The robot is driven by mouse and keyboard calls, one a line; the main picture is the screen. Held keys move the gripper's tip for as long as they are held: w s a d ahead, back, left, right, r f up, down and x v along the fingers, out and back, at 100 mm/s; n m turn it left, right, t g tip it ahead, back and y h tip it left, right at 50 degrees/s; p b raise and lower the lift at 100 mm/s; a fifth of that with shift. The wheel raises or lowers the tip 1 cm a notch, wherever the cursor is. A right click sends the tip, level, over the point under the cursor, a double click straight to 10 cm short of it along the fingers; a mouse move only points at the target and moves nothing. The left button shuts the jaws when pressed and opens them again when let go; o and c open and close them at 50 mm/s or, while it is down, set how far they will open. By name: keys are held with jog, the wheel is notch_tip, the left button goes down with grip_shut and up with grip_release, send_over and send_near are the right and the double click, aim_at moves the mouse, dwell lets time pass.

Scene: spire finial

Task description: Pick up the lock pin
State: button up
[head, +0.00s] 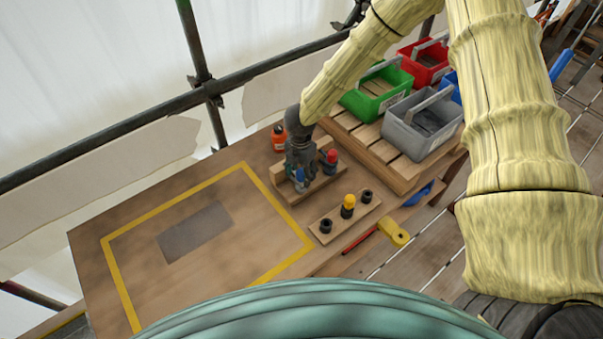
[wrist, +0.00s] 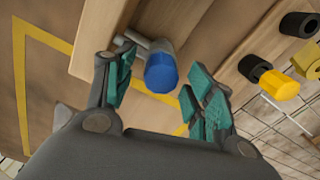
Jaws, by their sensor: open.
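A blue-headed pin (wrist: 161,73) with a grey body and a metal cross rod stands at a wooden block (wrist: 97,35). It looks like the lock pin, though nothing labels it. My gripper (wrist: 158,84) is open, with its teal-padded fingers on either side of the blue head. I see no clear contact. In the head view my gripper (head: 299,178) is over the wooden block (head: 315,184), and a bit of the blue head (head: 300,174) shows between its fingers. A red-headed piece (head: 330,156) stands close to the right of my gripper.
A small rack (head: 335,222) holds a yellow-headed piece (head: 348,202) between black ones. A yellow-headed hammer (head: 394,232) lies beside it. An orange bottle (head: 279,138) stands behind. Green (head: 376,90), red (head: 425,60) and grey (head: 424,122) bins sit at the back right.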

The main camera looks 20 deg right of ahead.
jog(key=shift+f, duration=0.1)
jog(key=shift+c, duration=0.2)
jog(key=c, duration=1.1)
